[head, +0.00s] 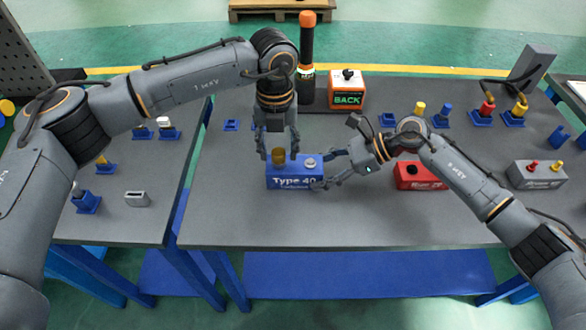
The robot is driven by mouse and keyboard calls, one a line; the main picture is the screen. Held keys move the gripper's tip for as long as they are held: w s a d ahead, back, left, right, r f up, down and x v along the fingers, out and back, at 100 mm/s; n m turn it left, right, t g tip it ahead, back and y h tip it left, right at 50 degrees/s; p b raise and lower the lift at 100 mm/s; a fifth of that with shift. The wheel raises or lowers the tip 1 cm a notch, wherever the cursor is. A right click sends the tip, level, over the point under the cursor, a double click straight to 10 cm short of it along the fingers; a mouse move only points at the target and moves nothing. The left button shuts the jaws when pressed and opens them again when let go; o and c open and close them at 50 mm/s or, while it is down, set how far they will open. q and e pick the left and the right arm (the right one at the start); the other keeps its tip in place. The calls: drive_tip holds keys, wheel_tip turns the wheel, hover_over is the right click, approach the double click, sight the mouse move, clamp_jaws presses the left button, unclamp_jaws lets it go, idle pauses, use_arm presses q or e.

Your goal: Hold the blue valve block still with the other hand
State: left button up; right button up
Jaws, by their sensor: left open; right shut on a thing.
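The blue valve block (292,183), lettered "Type 40", sits on the grey table. A yellow-brown cylinder (278,156) stands on its left part, and a pale round knob (310,163) is on its right part. My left gripper (278,151) points down from above, open, with its fingers on either side of the yellow-brown cylinder; whether they touch it I cannot tell. My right gripper (321,169) comes in from the right, shut on the right end of the blue valve block, one finger behind and one in front.
A red block (420,183) stands to the right, partly behind my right arm, and a grey block (537,175) farther right. An orange box marked "BACK" (347,91) and a black-and-orange cylinder (306,62) stand behind. The table's front (340,225) is clear.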

use_arm(q)
drive_tip(key=m, duration=1.2)
drive_tip(key=shift+c, duration=0.4)
clamp_jaws()
drive_tip(key=shift+r, duration=0.15)
